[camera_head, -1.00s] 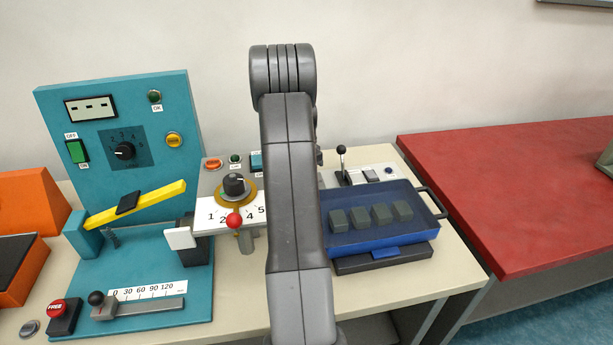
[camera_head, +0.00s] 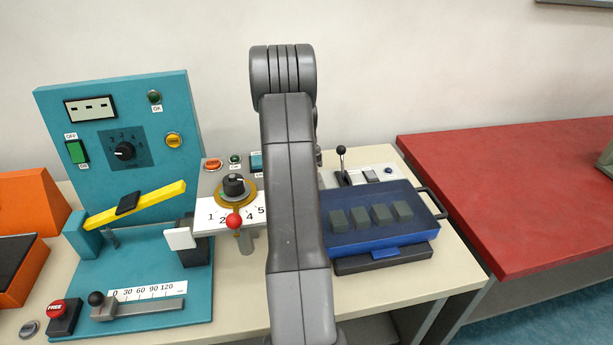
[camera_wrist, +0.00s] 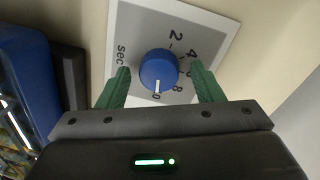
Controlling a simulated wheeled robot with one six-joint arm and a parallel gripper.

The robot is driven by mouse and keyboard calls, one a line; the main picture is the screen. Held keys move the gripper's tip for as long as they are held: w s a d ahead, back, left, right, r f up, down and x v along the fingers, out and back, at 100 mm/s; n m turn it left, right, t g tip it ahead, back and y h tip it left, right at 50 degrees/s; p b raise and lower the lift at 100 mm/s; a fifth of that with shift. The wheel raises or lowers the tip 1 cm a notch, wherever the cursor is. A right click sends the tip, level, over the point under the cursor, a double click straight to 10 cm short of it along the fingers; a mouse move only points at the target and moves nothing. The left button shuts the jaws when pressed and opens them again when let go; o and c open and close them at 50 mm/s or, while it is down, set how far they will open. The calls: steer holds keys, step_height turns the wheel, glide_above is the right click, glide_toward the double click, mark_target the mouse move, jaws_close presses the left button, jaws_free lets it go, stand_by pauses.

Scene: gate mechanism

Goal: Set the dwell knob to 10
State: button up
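In the wrist view a blue round knob (camera_wrist: 158,66) sits on a white and grey plate (camera_wrist: 130,28) marked "sec", with 2, 4 and 8 legible. Its white pointer line faces the bottom of the picture, at a mark ending in 0; whether a 1 stands there is unclear. My gripper (camera_wrist: 160,72) is open, with one green finger on each side of the knob and a visible gap to it. In the head view a small blue knob (camera_head: 388,170) shows on a pale panel at the back right; my arm hides my gripper there.
A blue tray (camera_head: 345,243) with several grey blocks stands in front of the pale panel, beside a black lever (camera_head: 341,151). A teal station (camera_head: 140,270) and a black dial (camera_head: 234,185) with a red ball stand left of my arm.

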steer(key=shift+r, duration=0.1)
step_height(320, 180, up, 14)
steer(key=shift+w+a+f, duration=0.2)
steer(key=shift+w+a, duration=0.05)
steer(key=shift+w, duration=0.1)
steer(key=shift+c, duration=0.4)
stand_by(1.0)
